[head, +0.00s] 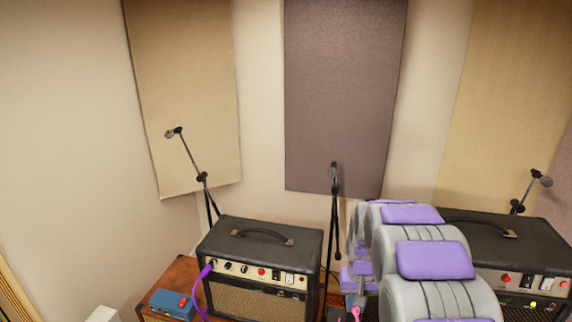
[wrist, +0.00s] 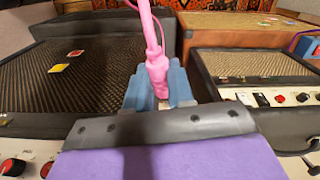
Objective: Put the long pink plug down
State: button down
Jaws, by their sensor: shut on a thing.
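The long pink plug (wrist: 156,66) is in my gripper (wrist: 160,98) in the wrist view. Its thick end sits between the blue fingers and its thin shaft points up and away from them. In the head view my grey and purple arm reaches forward at the lower right. A small pink part of the plug (head: 355,313) shows at the bottom edge there, beside the arm. The fingers are mostly hidden behind the arm in the head view.
A black amp (head: 262,240) with a purple cable (head: 199,288) stands left of my arm, and another amp (head: 520,250) stands right. A blue pedal box (head: 171,304) sits on a brown cabinet (head: 180,275). Microphone stands (head: 335,215) rise behind.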

jog(key=a+f+n+b, duration=0.1)
jog(key=a+f+b, duration=0.2)
jog(key=a+f, duration=0.3)
jog(key=shift+s+a+b, duration=0.3)
jog(key=shift+a+b, duration=0.05)
jog(key=shift+b, duration=0.05)
jog(key=shift+d, duration=0.1)
